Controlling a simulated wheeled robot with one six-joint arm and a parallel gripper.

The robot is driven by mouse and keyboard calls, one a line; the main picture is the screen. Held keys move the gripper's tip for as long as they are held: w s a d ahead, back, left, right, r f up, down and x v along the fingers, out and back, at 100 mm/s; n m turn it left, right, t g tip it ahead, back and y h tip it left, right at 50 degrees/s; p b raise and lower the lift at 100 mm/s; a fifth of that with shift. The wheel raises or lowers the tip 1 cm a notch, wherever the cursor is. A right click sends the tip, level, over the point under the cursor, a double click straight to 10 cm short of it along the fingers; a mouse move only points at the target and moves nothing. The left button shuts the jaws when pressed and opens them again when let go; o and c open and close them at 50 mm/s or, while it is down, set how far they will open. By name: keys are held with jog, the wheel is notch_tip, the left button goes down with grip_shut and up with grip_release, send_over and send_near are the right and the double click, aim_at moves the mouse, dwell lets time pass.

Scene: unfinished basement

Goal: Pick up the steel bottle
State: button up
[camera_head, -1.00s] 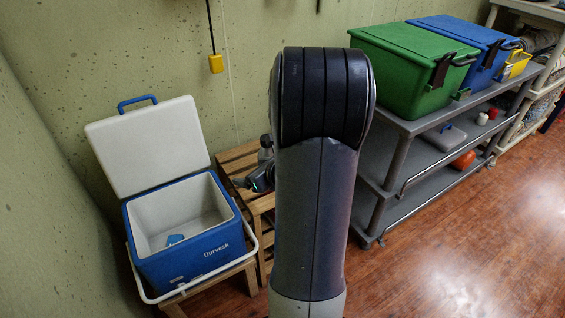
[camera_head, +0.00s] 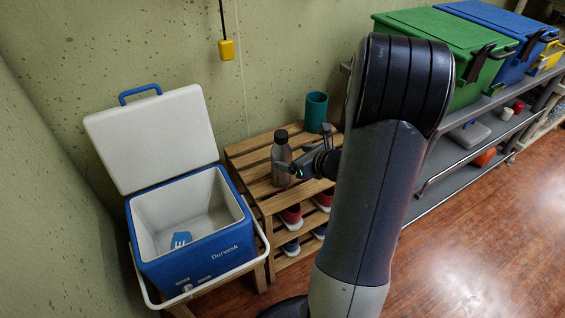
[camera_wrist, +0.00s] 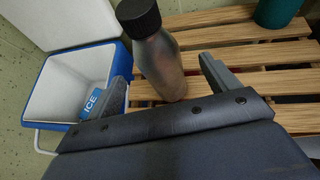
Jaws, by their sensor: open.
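The steel bottle (camera_head: 281,160), grey with a black cap, stands upright on the slatted wooden rack (camera_head: 256,172). In the wrist view the bottle (camera_wrist: 159,62) rises just beyond and between the two fingers. My gripper (camera_head: 292,170) is open at the bottle's right side in the head view. The wrist view shows its fingers (camera_wrist: 166,80) spread apart, one on each side of the bottle's lower part. I cannot tell whether a finger touches the bottle. The bottle's base is partly hidden by the gripper body in the wrist view.
A teal cup (camera_head: 316,112) stands behind on the rack. An open blue and white cooler (camera_head: 190,262) with a blue ice pack (camera_head: 180,240) inside is to the left. Shoes (camera_head: 291,216) sit on the lower shelf. A grey cart (camera_head: 452,172) with green and blue bins stands right.

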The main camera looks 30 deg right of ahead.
aim_at(288, 155)
jog(key=x, duration=0.5)
jog(key=shift+w+a+b, duration=0.1)
jog(key=shift+a+b, duration=0.05)
jog(key=shift+b, duration=0.15)
jog(key=shift+c, duration=0.2)
jog(key=shift+r, duration=0.1)
jog(key=c, duration=1.4)
